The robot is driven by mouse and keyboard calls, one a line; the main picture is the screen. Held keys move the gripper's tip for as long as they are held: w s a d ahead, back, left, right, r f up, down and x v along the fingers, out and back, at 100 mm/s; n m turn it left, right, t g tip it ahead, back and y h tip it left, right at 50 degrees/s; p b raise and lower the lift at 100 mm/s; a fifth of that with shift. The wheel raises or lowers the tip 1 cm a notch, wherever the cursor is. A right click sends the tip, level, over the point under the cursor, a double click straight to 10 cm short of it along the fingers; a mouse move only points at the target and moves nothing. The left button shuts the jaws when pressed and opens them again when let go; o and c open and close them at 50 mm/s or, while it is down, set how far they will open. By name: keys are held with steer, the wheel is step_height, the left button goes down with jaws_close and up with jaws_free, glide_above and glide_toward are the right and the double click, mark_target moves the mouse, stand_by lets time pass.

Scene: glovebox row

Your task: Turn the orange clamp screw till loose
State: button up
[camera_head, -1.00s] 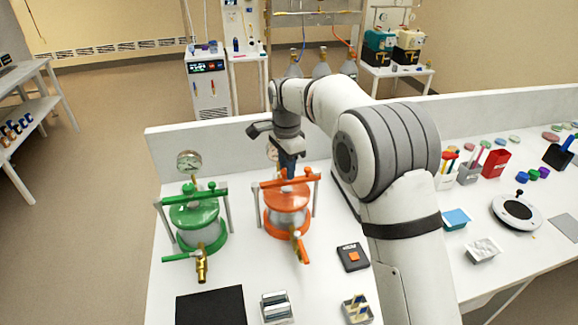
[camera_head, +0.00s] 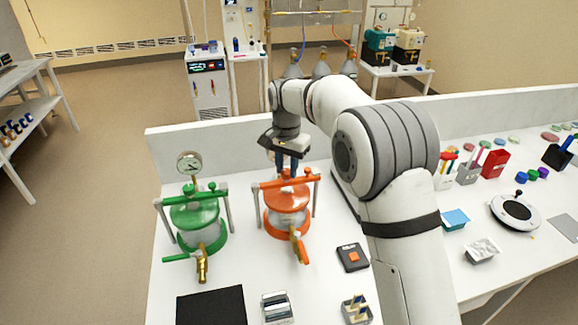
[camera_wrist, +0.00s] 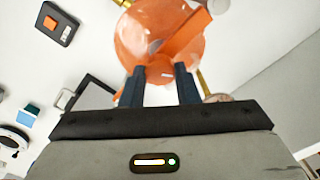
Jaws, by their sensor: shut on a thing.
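The orange vessel (camera_head: 287,203) stands on the white bench, with an orange clamp bar (camera_head: 268,184) across its top. The orange clamp screw (camera_wrist: 160,73) sits at the middle of that bar. My gripper (camera_head: 287,172) points down over it. In the wrist view, my gripper's two dark fingers (camera_wrist: 160,74) lie on either side of the screw and are shut on it. In the head view the screw is partly hidden by the fingers.
A green vessel (camera_head: 197,224) with a gauge (camera_head: 189,162) stands just left. A black box with an orange button (camera_head: 352,257) lies at the front right. A black mat (camera_head: 211,306) lies at the front left.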

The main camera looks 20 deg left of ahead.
steer(key=n, duration=0.6)
steer(key=shift+r, duration=0.15)
steer(key=n, duration=0.6)
steer(key=shift+n, duration=0.4)
steer(key=n, duration=0.6)
steer(key=shift+w+p, duration=0.1)
steer(key=shift+p, duration=0.2)
steer(key=n, duration=0.7)
steer(key=shift+r+n, duration=0.1)
steer(key=shift+n, duration=0.2)
steer(key=n, duration=0.3)
steer(key=shift+n, duration=0.3)
steer(key=n, duration=0.4)
steer(key=shift+n, duration=0.3)
steer(key=n, duration=0.4)
steer(key=shift+n, duration=2.1)
